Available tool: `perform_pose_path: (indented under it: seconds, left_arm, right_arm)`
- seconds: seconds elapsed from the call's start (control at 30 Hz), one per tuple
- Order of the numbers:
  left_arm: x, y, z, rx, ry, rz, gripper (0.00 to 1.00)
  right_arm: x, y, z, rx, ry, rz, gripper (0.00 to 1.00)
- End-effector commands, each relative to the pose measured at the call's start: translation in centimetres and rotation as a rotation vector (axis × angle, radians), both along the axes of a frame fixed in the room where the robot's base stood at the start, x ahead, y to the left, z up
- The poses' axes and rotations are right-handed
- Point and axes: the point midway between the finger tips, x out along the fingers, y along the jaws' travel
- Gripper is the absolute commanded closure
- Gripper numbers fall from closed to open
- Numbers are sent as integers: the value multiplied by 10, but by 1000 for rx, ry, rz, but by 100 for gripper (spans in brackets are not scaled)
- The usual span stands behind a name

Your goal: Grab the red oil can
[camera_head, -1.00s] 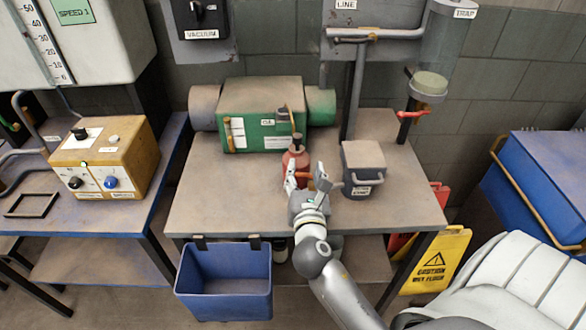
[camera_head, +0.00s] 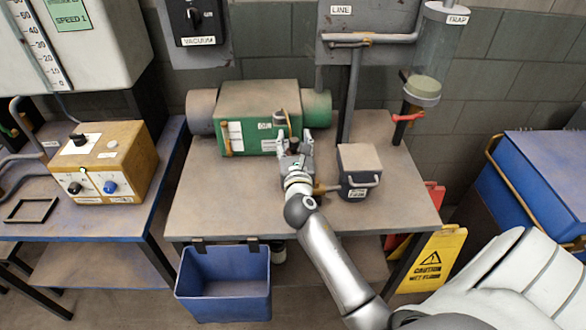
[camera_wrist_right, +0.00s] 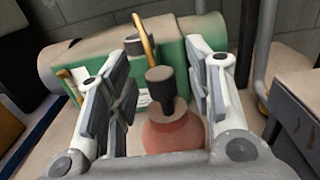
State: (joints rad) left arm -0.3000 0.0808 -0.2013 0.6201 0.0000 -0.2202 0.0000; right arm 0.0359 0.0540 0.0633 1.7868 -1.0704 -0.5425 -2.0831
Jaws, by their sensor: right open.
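The red oil can (camera_wrist_right: 172,132) has a rounded red body and a dark cap. In the right wrist view it stands between the two open fingers of my right gripper (camera_wrist_right: 160,90), closer to the right finger, with no clear grip on it. In the head view my right gripper (camera_head: 295,142) reaches over the table in front of the green machine and hides most of the can. The left gripper is not in view.
The green machine (camera_head: 255,105) stands right behind the can on the table (camera_head: 225,200). A blue bin (camera_head: 225,285) hangs at the table's front edge.

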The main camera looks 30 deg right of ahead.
Motion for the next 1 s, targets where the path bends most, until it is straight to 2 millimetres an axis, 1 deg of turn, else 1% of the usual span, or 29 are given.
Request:
perform_pose_path:
  seconds: [0.1,0.3,0.67,1.0]
  left_arm:
    - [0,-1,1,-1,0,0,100]
    - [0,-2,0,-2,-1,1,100]
    - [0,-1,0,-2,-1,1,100]
    - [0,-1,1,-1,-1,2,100]
  right_arm:
    - [5,-3,0,1,-1,1,53]
    - [5,-3,0,1,-1,1,53]
    - [5,-3,0,2,-1,1,99]
    - [5,-3,1,0,-4,2,100]
